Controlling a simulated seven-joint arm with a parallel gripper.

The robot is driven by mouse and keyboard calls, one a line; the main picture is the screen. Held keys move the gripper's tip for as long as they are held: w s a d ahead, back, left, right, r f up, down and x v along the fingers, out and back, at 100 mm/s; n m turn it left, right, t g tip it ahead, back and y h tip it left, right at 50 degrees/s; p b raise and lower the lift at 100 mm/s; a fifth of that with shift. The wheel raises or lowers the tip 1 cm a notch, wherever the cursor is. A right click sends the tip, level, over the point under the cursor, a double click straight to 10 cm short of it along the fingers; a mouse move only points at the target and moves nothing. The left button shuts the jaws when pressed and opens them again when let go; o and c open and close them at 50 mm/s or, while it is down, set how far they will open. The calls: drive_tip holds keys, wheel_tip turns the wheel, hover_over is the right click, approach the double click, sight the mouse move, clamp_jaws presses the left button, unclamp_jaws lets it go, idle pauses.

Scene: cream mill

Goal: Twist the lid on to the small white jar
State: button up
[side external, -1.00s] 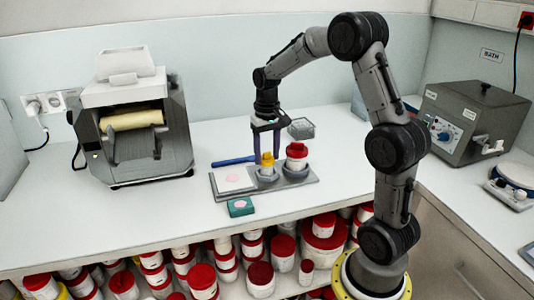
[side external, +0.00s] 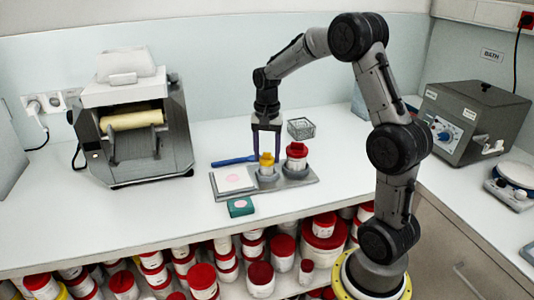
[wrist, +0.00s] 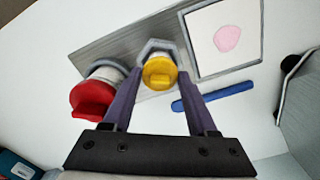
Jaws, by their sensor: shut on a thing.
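The small white jar (side external: 267,170) stands upright in a recess of a grey metal holder (side external: 306,181). A yellow lid (side external: 266,159) with a raised grip bar sits on top of it. In the wrist view the yellow lid (wrist: 160,71) lies between the fingertips and hides most of the jar. I cannot tell how tightly the lid sits. My gripper (side external: 266,153) points straight down from above, its purple fingers shut on the yellow lid, one on each side.
A larger white jar with a red lid (side external: 297,150) stands close on the right in the same holder. A white pad with a pink disc (side external: 233,179) is at left. A blue tool (side external: 233,160), wire basket (side external: 301,128) and teal box (side external: 240,207) lie nearby.

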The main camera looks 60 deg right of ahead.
drive_tip(key=m, duration=0.3)
drive_tip(key=shift+f, duration=0.1)
drive_tip(key=m, duration=0.2)
drive_tip(key=shift+m, duration=0.4)
drive_tip(key=m, duration=0.4)
drive_tip(key=shift+s+f+m, duration=0.1)
drive_tip(key=shift+m, duration=0.2)
drive_tip(key=o, duration=1.4)
drive_tip(key=shift+c, duration=0.2)
drive_tip(key=shift+r, duration=0.2)
drive_tip(key=shift+r, duration=3.45)
